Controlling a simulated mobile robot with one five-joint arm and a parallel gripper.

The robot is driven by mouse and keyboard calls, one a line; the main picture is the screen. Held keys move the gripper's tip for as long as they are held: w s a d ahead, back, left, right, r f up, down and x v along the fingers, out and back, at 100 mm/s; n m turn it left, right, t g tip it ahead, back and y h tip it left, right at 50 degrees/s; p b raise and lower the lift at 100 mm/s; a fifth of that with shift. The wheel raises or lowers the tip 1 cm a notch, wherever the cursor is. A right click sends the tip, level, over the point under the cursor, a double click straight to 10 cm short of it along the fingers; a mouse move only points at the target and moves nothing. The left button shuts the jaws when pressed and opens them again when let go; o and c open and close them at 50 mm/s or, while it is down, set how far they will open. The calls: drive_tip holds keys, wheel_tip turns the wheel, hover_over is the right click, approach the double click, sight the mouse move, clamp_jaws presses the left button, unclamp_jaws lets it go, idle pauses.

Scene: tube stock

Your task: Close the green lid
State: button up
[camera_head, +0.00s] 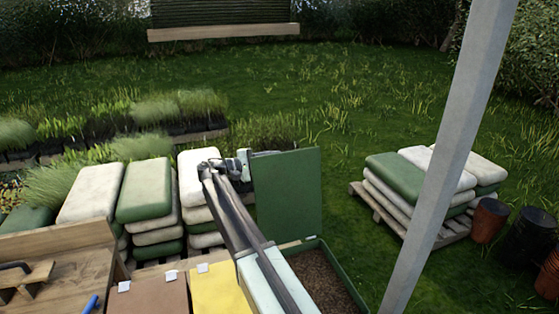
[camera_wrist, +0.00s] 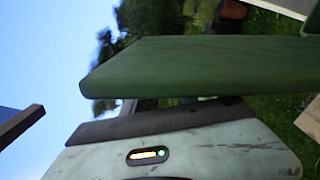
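The green lid (camera_head: 287,195) stands open, nearly upright, at the back of a green-rimmed bin (camera_head: 345,272) filled with brown, soil-like material. My arm reaches forward from the bottom middle, left of the lid. My gripper (camera_head: 226,166) is beside the lid's upper left edge; whether they touch is unclear. Its fingers are too small to read in the head view. In the wrist view the lid (camera_wrist: 200,65) shows as a long green slab across the middle, seen almost edge-on. Part of my own arm with a small light fills the bottom there.
A brown lid (camera_head: 150,296) and a yellow lid (camera_head: 217,288) lie shut left of the green bin. Stacked white and green sacks (camera_head: 145,190) stand behind them. A grey post (camera_head: 450,150) rises at right, before a sack pallet (camera_head: 420,225). Open grass lies beyond.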

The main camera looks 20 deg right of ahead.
drive_tip(key=shift+d, duration=1.25)
clamp_jaws()
drive_tip(key=shift+w, duration=0.1)
